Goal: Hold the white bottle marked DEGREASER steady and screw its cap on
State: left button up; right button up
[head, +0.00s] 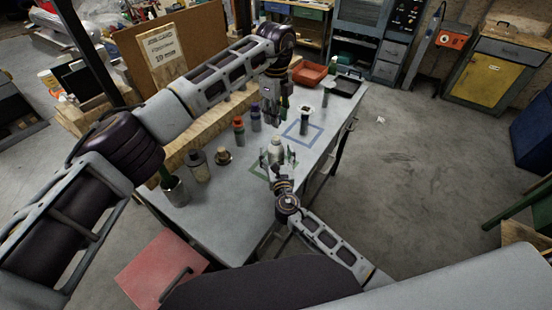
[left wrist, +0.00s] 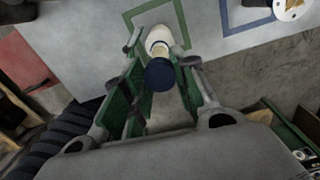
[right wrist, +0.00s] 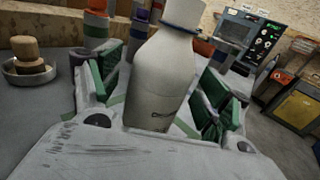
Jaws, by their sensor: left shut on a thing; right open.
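The white bottle (head: 277,150) stands upright at the green square outline on the table. It fills the middle of the right wrist view (right wrist: 160,85), where dark lettering on its lower side is only partly legible. My right gripper (head: 277,168) is open, with its fingers on both sides of the bottle. My left gripper (head: 272,123) is above the bottle, pointing down. In the left wrist view it is shut on a dark blue cap (left wrist: 160,74), which appears over the bottle's neck (left wrist: 158,42). I cannot tell whether the cap touches the neck.
A blue square outline (head: 303,133) and a dark post with a pale top (head: 304,113) are to the right. Red-topped (head: 239,131) and purple (head: 256,117) bottles, jars (head: 198,166) and a cork-like piece in a dish (head: 222,157) stand left. A red bin (head: 308,73) is behind.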

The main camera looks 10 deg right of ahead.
aim_at(276, 138)
jog(key=shift+w, duration=0.3)
jog(key=c, duration=1.5)
pick_arm(q)
jog(key=shift+f, duration=2.45)
pick_arm(e)
jog(key=shift+c, duration=0.2)
